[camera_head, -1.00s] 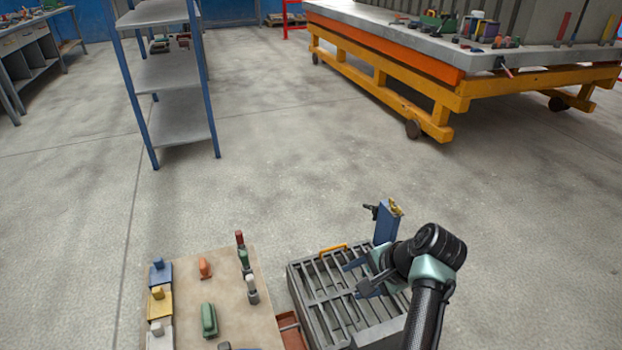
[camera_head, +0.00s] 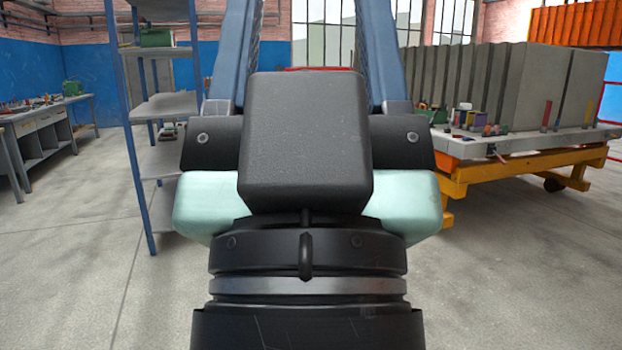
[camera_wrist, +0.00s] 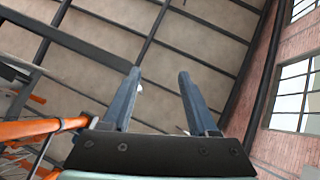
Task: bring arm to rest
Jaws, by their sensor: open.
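My gripper (camera_head: 308,30) is raised right in front of the head camera and fills the middle of that view. Its two blue fingers point up and stand well apart, with nothing between them. In the wrist view, my gripper (camera_wrist: 159,75) also shows both fingers apart and empty, pointing towards the ceiling. The gripper and wrist hide the middle of the floor.
A blue-post shelf rack (camera_head: 162,108) stands at left, with a workbench (camera_head: 42,140) beyond it. A yellow trolley (camera_head: 470,172) carrying a grey mould slab stands at right. Bare floor shows on both sides. The wrist view shows ceiling beams and a window (camera_wrist: 296,97).

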